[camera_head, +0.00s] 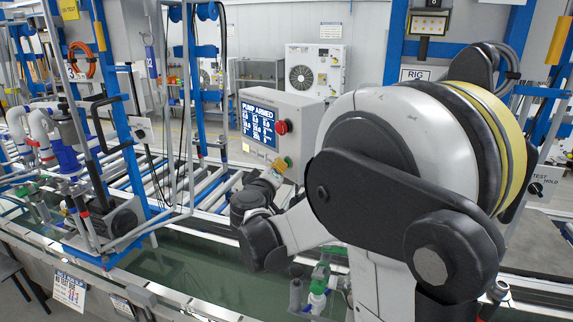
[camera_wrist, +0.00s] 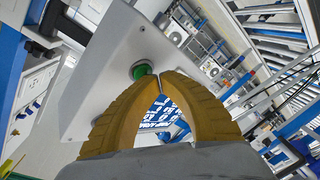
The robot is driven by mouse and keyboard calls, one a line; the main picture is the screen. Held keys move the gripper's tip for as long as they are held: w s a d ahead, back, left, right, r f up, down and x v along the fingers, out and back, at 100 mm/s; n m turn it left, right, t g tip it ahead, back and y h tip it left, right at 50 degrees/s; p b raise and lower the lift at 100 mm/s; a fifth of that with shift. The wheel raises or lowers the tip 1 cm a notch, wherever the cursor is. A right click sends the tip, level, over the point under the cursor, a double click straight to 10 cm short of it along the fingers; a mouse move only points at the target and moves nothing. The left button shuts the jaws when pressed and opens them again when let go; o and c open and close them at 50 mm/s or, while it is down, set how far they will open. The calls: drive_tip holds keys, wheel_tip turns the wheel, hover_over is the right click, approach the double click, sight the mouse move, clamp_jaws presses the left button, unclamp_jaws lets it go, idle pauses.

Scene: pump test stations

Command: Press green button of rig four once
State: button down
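A grey control box (camera_head: 255,155) in the head view carries a blue screen (camera_head: 259,124) reading "PUMP ARMED" and a red knob (camera_head: 282,127). The green button (camera_head: 289,161) is low on the box. In the wrist view the green button (camera_wrist: 141,70) stands out from the pale box face (camera_wrist: 105,75). My gripper (camera_wrist: 162,76) has its yellow fingers brought together at the tips with nothing between them. The tips are close beside the button; contact cannot be told. In the head view my gripper (camera_head: 278,167) is at the box, partly hidden.
A "RIG" sign (camera_head: 415,75) is at right, its number hidden by my arm. A blue frame with pipes and a pump (camera_head: 68,160) stands at left. A green-and-white valve (camera_head: 318,288) is below my arm. A knob panel (camera_head: 541,187) is at far right.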

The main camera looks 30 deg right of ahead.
drive_tip(key=shift+d, duration=0.45)
idle(0.6)
idle(0.4)
drive_tip(key=shift+a, duration=0.85)
drive_tip(key=a, duration=0.5)
drive_tip(key=shift+s, duration=0.4)
